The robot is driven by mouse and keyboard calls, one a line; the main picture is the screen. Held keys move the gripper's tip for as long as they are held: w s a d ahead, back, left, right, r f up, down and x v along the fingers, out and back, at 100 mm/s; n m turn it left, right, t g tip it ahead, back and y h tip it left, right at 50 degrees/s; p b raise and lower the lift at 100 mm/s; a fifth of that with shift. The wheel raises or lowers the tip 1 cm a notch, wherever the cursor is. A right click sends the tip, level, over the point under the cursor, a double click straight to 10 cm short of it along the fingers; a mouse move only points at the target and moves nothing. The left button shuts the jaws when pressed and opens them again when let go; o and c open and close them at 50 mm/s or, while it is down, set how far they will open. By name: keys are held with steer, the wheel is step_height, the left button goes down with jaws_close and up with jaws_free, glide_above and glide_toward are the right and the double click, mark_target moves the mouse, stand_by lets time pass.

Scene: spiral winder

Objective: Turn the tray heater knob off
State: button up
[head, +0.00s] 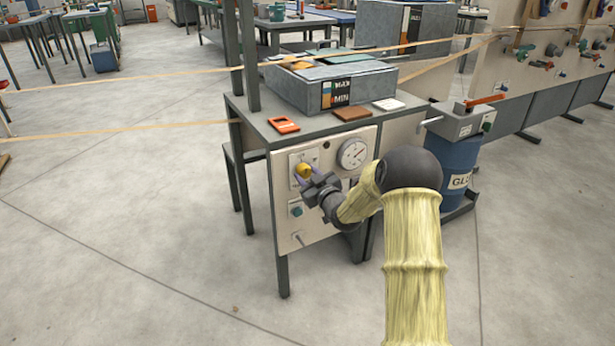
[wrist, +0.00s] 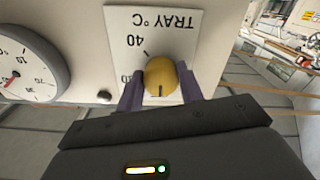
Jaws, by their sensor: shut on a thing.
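The tray heater knob (head: 303,169) is a yellow round knob on the upper left of the cream front panel of a table-like stand. In the wrist view the knob (wrist: 160,74) sits on a white plate (wrist: 183,22) marked "TRAY °C", seen upside down, with a "40" and another number partly hidden. A dark line on the knob points down toward my gripper in that view. My gripper (wrist: 161,90) has its two purple fingers on either side of the knob, shut on it. In the head view my gripper (head: 304,180) reaches the panel from the right.
A round dial gauge (head: 353,153) is right of the knob; a teal button (head: 296,211) and a small lever (head: 298,239) are below. A grey tray box (head: 330,85) stands on top. A blue glue drum (head: 453,162) stands to the right. Floor at left is clear.

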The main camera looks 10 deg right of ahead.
steer(key=shift+d+f, duration=0.1)
steer(key=o, duration=1)
steer(key=shift+s, duration=0.1)
steer(key=p+v, duration=0.3)
steer(key=v, duration=1.4)
steer(key=shift+p, duration=0.3)
